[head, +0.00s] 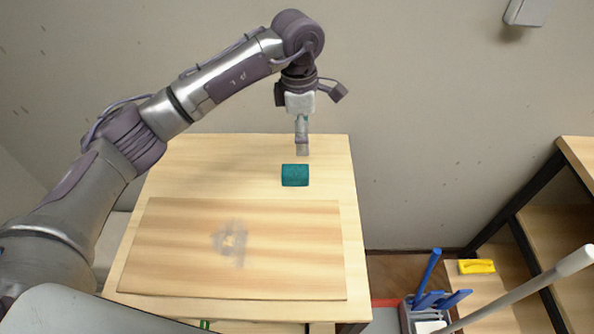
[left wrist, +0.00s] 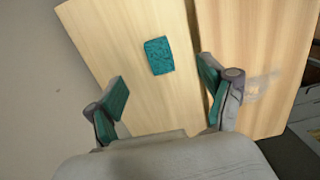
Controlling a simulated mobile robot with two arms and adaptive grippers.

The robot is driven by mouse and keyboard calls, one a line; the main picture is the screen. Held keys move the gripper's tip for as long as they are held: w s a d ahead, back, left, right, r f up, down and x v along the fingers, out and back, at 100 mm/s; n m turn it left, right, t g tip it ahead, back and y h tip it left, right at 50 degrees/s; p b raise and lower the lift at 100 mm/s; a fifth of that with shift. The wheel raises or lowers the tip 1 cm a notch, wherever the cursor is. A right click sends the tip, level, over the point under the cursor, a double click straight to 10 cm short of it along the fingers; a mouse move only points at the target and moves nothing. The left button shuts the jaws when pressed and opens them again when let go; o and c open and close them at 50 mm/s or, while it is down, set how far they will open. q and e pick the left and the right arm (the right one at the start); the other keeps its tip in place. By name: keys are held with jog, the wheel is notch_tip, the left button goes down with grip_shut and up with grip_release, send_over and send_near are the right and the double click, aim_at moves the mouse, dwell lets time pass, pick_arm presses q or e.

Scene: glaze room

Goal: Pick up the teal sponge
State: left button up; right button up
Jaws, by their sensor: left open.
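The teal sponge (head: 295,175) lies flat near the back right of the wooden table (head: 220,160). It also shows in the left wrist view (left wrist: 159,56), beyond and between the two fingers. My left gripper (head: 302,152) hangs pointing down just behind the sponge in the head view. In the left wrist view the left gripper (left wrist: 163,92) is open with teal-faced fingers spread apart, and nothing is between them. The sponge is apart from both fingers. My right gripper is not in view.
A wooden board (head: 160,245) with a grey smudge covers the front of the table. A wall stands close behind the table. At the right are a grey caddy (head: 425,318) with blue-handled tools, a yellow object (head: 476,266) and wooden shelves (head: 570,225).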

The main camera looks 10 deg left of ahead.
pick_arm(q)
jog(key=a+y, duration=0.1)
jog(key=a, duration=0.1)
jog(key=p, duration=0.2)
send_over(295, 170)
notch_tip(295, 170, down, 8)
jog(key=shift+d+r, duration=0.15)
jog(key=shift+r, duration=0.05)
jog(key=shift+f+p, duration=0.5)
jog(key=shift+f, duration=0.05)
notch_tip(295, 170, down, 4)
jog(key=shift+r+p, duration=0.15)
jog(key=shift+p, duration=0.65)
jog(key=shift+f, duration=0.35)
jog(key=c, duration=1)
